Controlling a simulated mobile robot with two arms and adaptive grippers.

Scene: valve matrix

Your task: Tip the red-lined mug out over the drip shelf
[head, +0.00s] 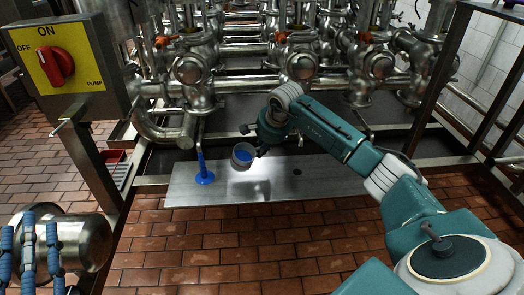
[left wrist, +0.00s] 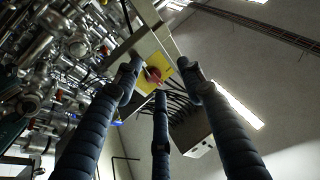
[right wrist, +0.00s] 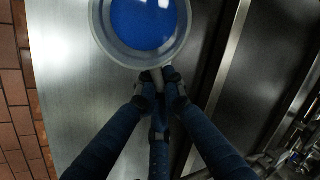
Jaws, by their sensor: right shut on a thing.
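A pale mug (head: 241,164) with blue liquid inside is held above the left part of the long steel drip shelf (head: 310,181). My right gripper (head: 261,151) is shut on its handle from the right. The right wrist view shows the fingers (right wrist: 158,87) closed at the handle and the mug's round rim (right wrist: 140,58) around the blue liquid. The mug looks near upright; no red lining shows. My left gripper (head: 40,252) is open and empty at the lower left, far from the mug; its spread fingers (left wrist: 160,80) fill the left wrist view.
A blue stream (head: 201,160) runs from a thin spout into a blue puddle (head: 204,178) on the shelf, just left of the mug. A yellow pump switch box (head: 57,65) stands at the left. Steel pipes and valves (head: 190,70) fill the back. Brick floor (head: 200,250) lies in front.

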